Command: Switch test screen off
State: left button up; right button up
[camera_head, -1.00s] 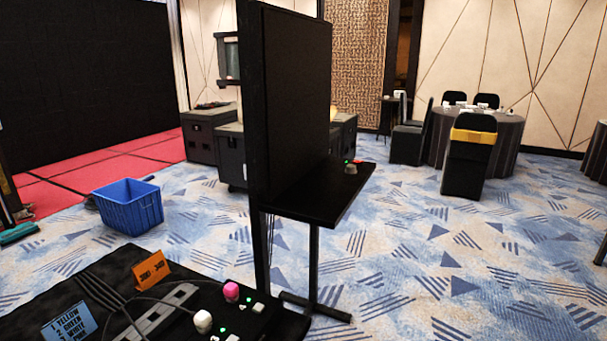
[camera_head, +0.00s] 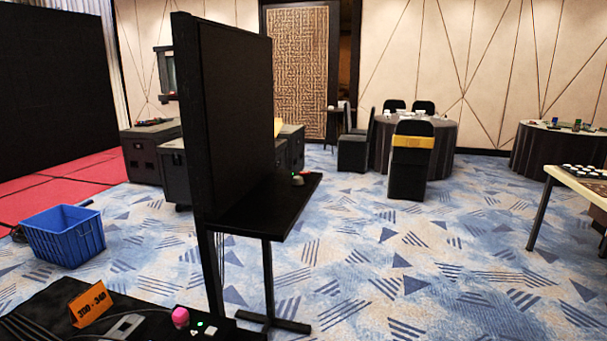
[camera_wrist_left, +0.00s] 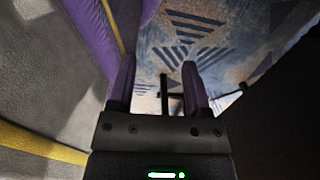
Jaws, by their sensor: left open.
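A tall dark panel (camera_head: 235,120) stands upright left of centre in the head view, seen at a steep angle. A black shelf (camera_head: 262,215) juts from its right side. On the shelf sits a small grey device with a green light and a red part (camera_head: 298,180). I cannot tell whether the panel is the test screen or whether it is lit. My left gripper (camera_wrist_left: 158,88) shows in the left wrist view, open and empty, with patterned carpet beyond its fingers. Neither gripper shows in the head view; my right gripper is not in view.
A black table (camera_head: 150,322) at lower left holds a pink-topped device (camera_head: 180,317) and an orange card (camera_head: 90,303). A blue crate (camera_head: 62,237) stands on the carpet at left. A light-topped table (camera_head: 585,185) is at right. The carpet right of the shelf is clear.

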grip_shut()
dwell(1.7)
